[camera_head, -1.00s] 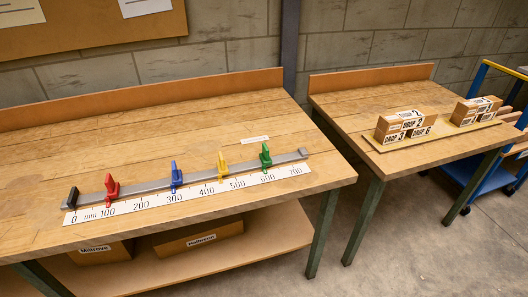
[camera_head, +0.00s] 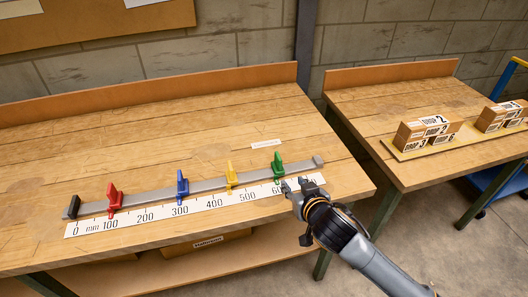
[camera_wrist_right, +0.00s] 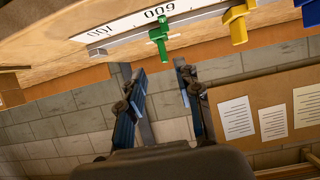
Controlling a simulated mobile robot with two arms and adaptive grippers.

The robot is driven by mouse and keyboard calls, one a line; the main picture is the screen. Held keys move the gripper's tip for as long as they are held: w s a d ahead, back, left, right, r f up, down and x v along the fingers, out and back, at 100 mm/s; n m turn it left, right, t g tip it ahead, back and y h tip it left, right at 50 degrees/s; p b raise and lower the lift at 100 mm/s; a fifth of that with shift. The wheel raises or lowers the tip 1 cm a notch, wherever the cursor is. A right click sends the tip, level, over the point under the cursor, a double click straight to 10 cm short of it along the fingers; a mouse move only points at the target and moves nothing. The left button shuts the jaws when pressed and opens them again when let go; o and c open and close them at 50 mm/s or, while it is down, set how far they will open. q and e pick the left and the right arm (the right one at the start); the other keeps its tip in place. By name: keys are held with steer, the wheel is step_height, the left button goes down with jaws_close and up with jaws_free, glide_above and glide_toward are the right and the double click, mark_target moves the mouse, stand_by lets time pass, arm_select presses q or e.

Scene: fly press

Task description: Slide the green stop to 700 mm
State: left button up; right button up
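The green stop (camera_head: 278,166) stands upright on the grey rail (camera_head: 205,187), near the 600 mark. It also shows in the right wrist view (camera_wrist_right: 160,38), beside the printed 600. The white scale (camera_head: 160,213) runs along the front of the rail; my gripper partly covers its right end. My right gripper (camera_head: 297,184) is in front of the rail, just right of and nearer than the green stop. In the right wrist view its two fingers (camera_wrist_right: 160,82) are apart with nothing between them, and the green stop is beyond their tips. My left gripper is out of view.
The yellow stop (camera_head: 231,177), blue stop (camera_head: 182,184) and red stop (camera_head: 114,198) stand left of the green one. A black end block (camera_head: 72,207) and a grey end block (camera_head: 318,162) close the rail. A second bench (camera_head: 385,115) with boxes is at right.

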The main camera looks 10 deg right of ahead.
mark_target(281, 161)
steer(key=shift+t, duration=0.4)
steer(key=x, duration=0.5)
steer(key=r+x, duration=0.1)
steer(key=x, duration=0.3)
steer(key=r+x, duration=0.1)
steer(key=x, duration=0.4)
steer(key=shift+p+x, duration=0.4)
steer(key=shift+x, duration=0.35)
steer(key=shift+r, duration=0.15)
steer(key=shift+c, duration=0.4)
jaws_close()
